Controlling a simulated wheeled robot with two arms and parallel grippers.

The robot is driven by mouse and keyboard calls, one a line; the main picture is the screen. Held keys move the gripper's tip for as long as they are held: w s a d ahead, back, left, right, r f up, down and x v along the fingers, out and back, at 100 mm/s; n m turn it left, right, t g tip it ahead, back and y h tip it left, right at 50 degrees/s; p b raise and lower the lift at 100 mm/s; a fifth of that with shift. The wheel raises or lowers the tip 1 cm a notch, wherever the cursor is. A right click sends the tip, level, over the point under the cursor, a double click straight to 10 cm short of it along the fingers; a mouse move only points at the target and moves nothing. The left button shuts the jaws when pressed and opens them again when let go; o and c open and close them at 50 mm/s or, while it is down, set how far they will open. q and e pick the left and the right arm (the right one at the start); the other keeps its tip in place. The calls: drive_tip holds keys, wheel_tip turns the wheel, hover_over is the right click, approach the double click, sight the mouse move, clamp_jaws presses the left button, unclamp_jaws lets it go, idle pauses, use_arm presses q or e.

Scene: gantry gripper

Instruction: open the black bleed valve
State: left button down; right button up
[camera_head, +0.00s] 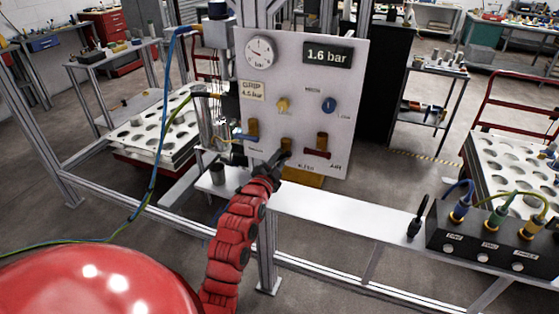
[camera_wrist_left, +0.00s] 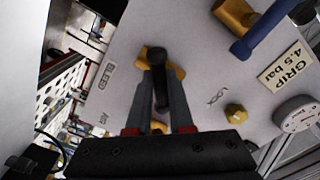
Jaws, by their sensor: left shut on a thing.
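The black bleed valve has a brass body (camera_head: 287,144) low in the middle of the light grey panel, above the BLEED label. In the left wrist view its brass body (camera_wrist_left: 147,58) shows behind its black handle (camera_wrist_left: 161,88). My left gripper (camera_head: 283,158) reaches up to it from below. In the left wrist view the two fingers of this gripper (camera_wrist_left: 160,92) are shut on the black handle, one on each side. In the head view the gripper hides most of the handle. My right gripper is in neither view.
The panel (camera_head: 355,110) carries a dial gauge (camera_head: 260,52), a display reading 1.6 bar (camera_head: 327,54), a blue knob (camera_head: 329,104), a blue-handled valve (camera_head: 251,129) to the left and a red-handled AIR valve (camera_head: 318,152) to the right. A black box (camera_head: 480,240) with connectors stands at the right.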

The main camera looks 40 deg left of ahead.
use_arm(q)
drive_tip(key=n+b, duration=0.2)
drive_tip(key=n, duration=0.1)
drive_tip(key=shift+f+b, duration=0.25)
drive_tip(key=shift+b, duration=0.05)
drive_tip(key=n+b, duration=0.2)
drive_tip(key=n, duration=0.2)
drive_tip(key=shift+r+n, duration=0.15)
drive_tip(key=shift+n, duration=0.25)
drive_tip(key=n+b, duration=0.1)
drive_tip(key=n, duration=0.8)
drive_tip(key=shift+r+b, duration=0.1)
drive_tip(key=shift+b, duration=0.25)
drive_tip(key=c, duration=0.6)
unclamp_jaws()
drive_tip(key=shift+s, duration=0.1)
